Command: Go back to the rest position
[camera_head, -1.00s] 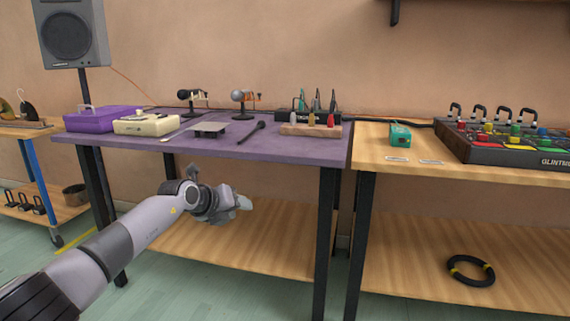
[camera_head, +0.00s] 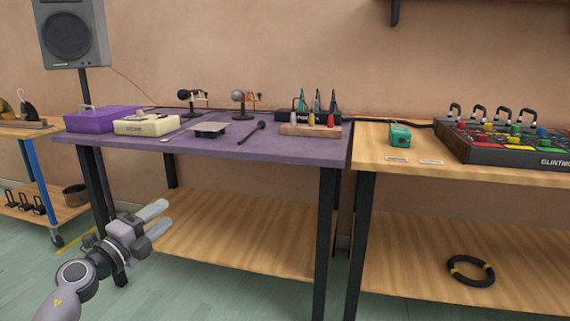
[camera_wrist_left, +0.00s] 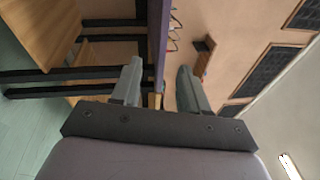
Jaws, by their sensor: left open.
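My left gripper (camera_head: 155,219) is open and empty in the head view, low at the left, in front of the purple table (camera_head: 300,147) and below its top. Its two grey fingers point right and slightly up. In the left wrist view the two fingers (camera_wrist_left: 158,88) stand apart with nothing between them, and the view is turned sideways. My right gripper is in neither view.
The wooden table (camera_head: 450,172) to the right holds a green device (camera_head: 400,135) and a pad console (camera_head: 505,145). Open floor lies in front.

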